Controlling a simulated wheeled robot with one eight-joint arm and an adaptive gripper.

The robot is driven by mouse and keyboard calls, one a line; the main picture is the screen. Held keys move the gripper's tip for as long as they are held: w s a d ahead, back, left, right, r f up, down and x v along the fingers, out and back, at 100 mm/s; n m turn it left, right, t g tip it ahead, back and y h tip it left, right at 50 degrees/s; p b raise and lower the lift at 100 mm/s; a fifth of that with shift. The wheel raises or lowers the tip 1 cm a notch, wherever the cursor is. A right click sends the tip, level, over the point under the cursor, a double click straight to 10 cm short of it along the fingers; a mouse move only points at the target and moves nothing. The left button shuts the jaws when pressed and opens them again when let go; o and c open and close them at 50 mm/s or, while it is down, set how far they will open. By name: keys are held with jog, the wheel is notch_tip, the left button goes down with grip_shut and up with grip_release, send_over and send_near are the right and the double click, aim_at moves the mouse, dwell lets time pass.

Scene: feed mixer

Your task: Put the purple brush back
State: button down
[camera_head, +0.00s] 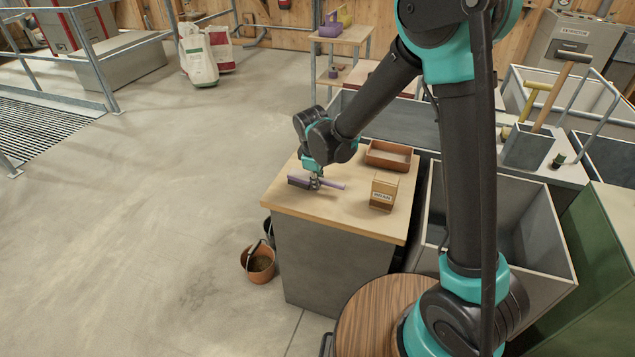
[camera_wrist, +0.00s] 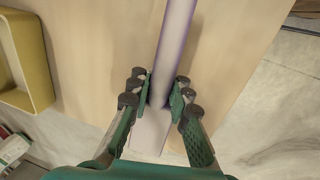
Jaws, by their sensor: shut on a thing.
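The purple brush (camera_head: 299,182) is at the wooden counter top (camera_head: 345,212), near its left edge, with its handle pointing right. My gripper (camera_head: 316,184) is over the brush from above, its fingers closed around it. In the wrist view the brush's pale purple shaft (camera_wrist: 174,45) runs between the two green fingers (camera_wrist: 158,97), which press on it from both sides. I cannot tell whether the brush rests on the counter or hangs just above it.
A small labelled box (camera_head: 383,193) and a shallow brown tray (camera_head: 389,156) sit on the counter. A small shelf (camera_head: 343,38) with purple and yellow items stands behind. A bucket (camera_head: 258,263) is on the floor beside the counter.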

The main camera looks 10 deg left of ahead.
jog(key=shift+f, duration=0.55)
jog(key=c, duration=1.4)
grip_release()
jog(key=shift+r, duration=0.1)
jog(key=s+r, duration=0.1)
jog(key=r, duration=0.5)
jog(key=s+r, duration=0.1)
jog(key=r, duration=0.4)
jog(key=s+r, duration=0.1)
jog(key=r, duration=0.5)
jog(key=shift+s+a+r, duration=0.3)
jog(key=shift+s+a, duration=0.1)
